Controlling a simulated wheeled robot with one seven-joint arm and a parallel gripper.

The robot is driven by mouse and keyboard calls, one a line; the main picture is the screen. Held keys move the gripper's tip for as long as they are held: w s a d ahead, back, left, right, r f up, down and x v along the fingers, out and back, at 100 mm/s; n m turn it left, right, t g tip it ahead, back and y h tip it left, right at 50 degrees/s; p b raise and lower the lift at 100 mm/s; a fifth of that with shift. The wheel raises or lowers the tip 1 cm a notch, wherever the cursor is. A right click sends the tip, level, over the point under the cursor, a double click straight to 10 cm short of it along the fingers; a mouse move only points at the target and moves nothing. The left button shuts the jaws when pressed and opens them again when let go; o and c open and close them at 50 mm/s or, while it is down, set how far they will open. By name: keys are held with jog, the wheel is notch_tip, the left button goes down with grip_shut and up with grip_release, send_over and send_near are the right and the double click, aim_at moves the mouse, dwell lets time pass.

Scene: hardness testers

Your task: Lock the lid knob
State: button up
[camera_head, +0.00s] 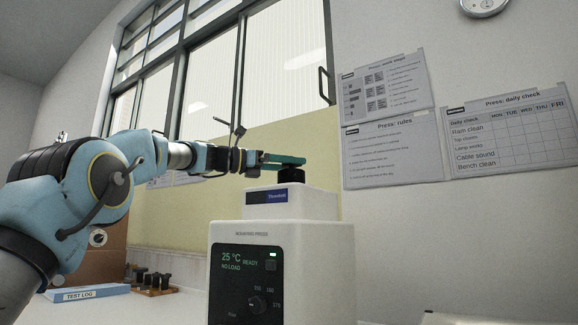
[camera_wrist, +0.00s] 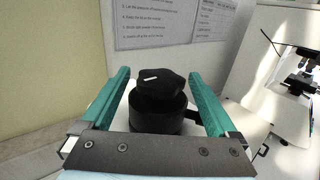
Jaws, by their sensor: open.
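The lid knob (camera_wrist: 158,92) is black and lobed, with a short white mark on its top, in the wrist view. It sits on a round black base on top of the white press (camera_head: 283,262), whose display reads 25 °C, READY, NO LOAD. In the head view the knob (camera_head: 292,172) is mostly hidden behind my fingers. My gripper (camera_head: 303,160) is level above the press top. Its green fingers (camera_wrist: 157,88) are open, one on each side of the knob, with a visible gap on both sides.
Paper sheets (camera_head: 510,130) hang on the wall behind.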

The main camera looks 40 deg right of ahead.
jog(key=b+v, duration=0.1)
jog(key=v, duration=0.9)
jog(key=shift+w+a, duration=0.1)
jog(key=shift+a, duration=0.25)
jog(key=shift+a, duration=0.1)
